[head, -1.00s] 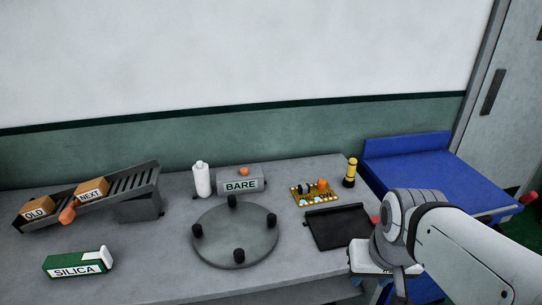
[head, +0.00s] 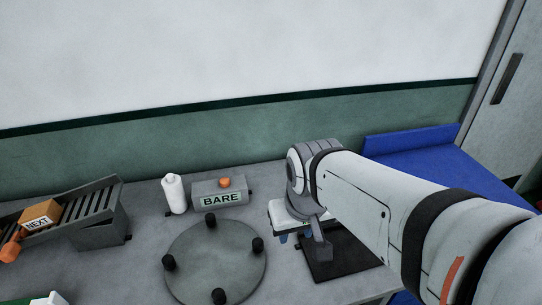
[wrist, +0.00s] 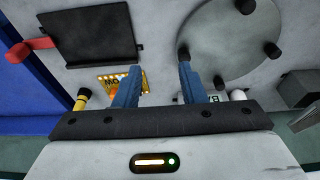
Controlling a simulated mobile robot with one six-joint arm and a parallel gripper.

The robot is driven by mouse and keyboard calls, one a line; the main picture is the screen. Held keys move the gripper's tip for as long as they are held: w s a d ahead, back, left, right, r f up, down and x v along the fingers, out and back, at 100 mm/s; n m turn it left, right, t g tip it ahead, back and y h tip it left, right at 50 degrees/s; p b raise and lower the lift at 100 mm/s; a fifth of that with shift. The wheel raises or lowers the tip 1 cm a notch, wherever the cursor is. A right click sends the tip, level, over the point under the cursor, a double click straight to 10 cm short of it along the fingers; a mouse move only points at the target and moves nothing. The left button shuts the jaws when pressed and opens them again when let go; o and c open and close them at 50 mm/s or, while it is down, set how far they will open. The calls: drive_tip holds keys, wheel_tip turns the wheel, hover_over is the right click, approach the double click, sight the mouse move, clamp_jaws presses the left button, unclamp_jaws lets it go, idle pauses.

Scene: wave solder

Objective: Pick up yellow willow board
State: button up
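The yellow board (wrist: 107,80) lies on the grey bench in the wrist view, with lighter parts and lettering on it. It is partly covered by the left finger there. In the head view my arm hides it. My gripper (wrist: 158,75) has two blue fingers spread wide apart with nothing between them. It is open, and the board shows beyond and to the left of the gap. In the head view my gripper (head: 291,238) is over the bench beside the dark tray (head: 345,259), only partly visible below the wrist.
The dark tray also shows in the wrist view (wrist: 95,35). A yellow-and-black cylinder (wrist: 82,100) stands close to the board. The round grey plate with black posts (head: 215,262) is left of my gripper. Behind it are a box labelled BARE (head: 220,198) and a white bottle (head: 174,193).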

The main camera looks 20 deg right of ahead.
drive_tip(key=shift+o, duration=0.7)
drive_tip(key=shift+w+d, duration=0.1)
drive_tip(key=shift+w, duration=0.1)
drive_tip(key=shift+o, duration=0.8)
drive_tip(key=w+d+m, duration=0.1)
drive_tip(key=w+m, duration=0.3)
drive_tip(key=w, duration=0.4)
drive_tip(key=shift+w+d+m+g, duration=0.2)
drive_tip(key=shift+w+m+g, duration=0.1)
drive_tip(key=shift+m+g, duration=0.1)
drive_tip(key=w+d+f+m+g+p, duration=0.1)
drive_tip(key=w+d+f+m, duration=0.5)
drive_tip(key=w, duration=0.3)
drive_tip(key=w+d+f+m+g, duration=0.1)
drive_tip(key=w+d+f+m, duration=0.5)
drive_tip(key=w, duration=0.4)
drive_tip(key=shift+m, duration=0.3)
drive_tip(key=f, duration=0.2)
drive_tip(key=a+f, duration=0.1)
drive_tip(key=f, duration=0.2)
drive_tip(key=f+p, duration=0.1)
drive_tip(key=f, duration=0.1)
drive_tip(key=shift+s+a+f, duration=0.15)
drive_tip(key=shift+f, duration=0.4)
clamp_jaws()
